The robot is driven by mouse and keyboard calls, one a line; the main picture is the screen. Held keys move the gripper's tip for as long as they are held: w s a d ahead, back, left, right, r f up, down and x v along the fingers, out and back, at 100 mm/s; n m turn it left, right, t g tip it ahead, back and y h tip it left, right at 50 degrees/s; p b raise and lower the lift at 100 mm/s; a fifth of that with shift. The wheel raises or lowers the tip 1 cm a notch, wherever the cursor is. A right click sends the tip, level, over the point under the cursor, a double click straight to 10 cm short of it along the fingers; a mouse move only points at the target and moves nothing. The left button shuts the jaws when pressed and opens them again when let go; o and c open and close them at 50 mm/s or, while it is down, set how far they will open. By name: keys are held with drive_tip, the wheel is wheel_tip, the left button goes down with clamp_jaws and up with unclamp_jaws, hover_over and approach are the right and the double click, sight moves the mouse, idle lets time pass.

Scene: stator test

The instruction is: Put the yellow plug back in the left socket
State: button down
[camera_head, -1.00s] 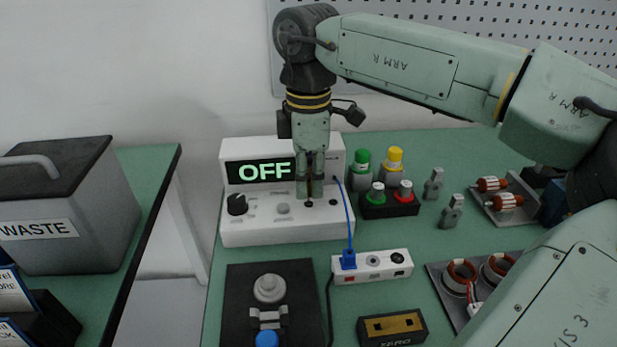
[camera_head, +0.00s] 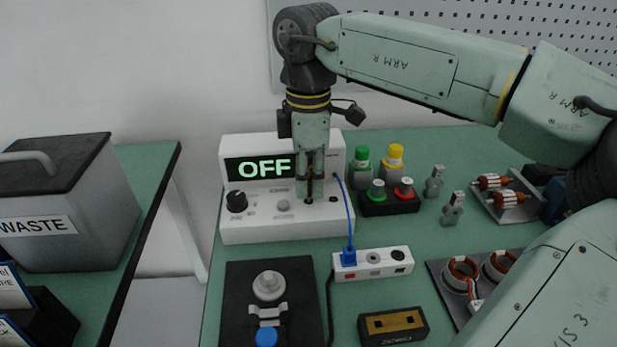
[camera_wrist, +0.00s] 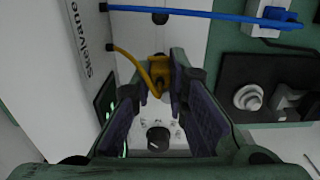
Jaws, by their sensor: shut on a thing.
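The yellow plug (camera_wrist: 160,78) shows between my fingers in the wrist view, with a yellow cord curving left to the face of the white tester. My gripper (camera_head: 309,192) is shut on it, low over the front ledge of the tester (camera_head: 245,232). A dark round socket (camera_head: 334,199) lies just right of the fingers; it shows in the wrist view too (camera_wrist: 160,17). The spot under the plug is hidden, so I cannot tell whether the plug is in a socket. The yellow plug is not clearly visible in the head view.
The tester display (camera_head: 262,168) reads OFF; a black knob (camera_head: 237,201) sits left. A blue plug (camera_head: 348,257) is in the left place of a white power strip (camera_head: 373,273). A red and green terminal block (camera_head: 390,205) stands right of the tester. A dark fixture (camera_head: 240,300) lies in front.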

drive_tip(key=shift+f+b, duration=0.4)
drive_tip(key=shift+f, duration=0.05)
idle(0.5)
drive_tip(key=shift+f, duration=0.1)
drive_tip(key=shift+f, duration=0.15)
drive_tip(key=shift+f+b, duration=0.2)
drive_tip(key=shift+b, duration=0.15)
drive_tip(key=c, duration=1.5)
unclamp_jaws()
drive_tip(key=shift+r, duration=0.1)
wheel_tip(320, 180, up, 12)
drive_tip(key=shift+f, duration=0.1)
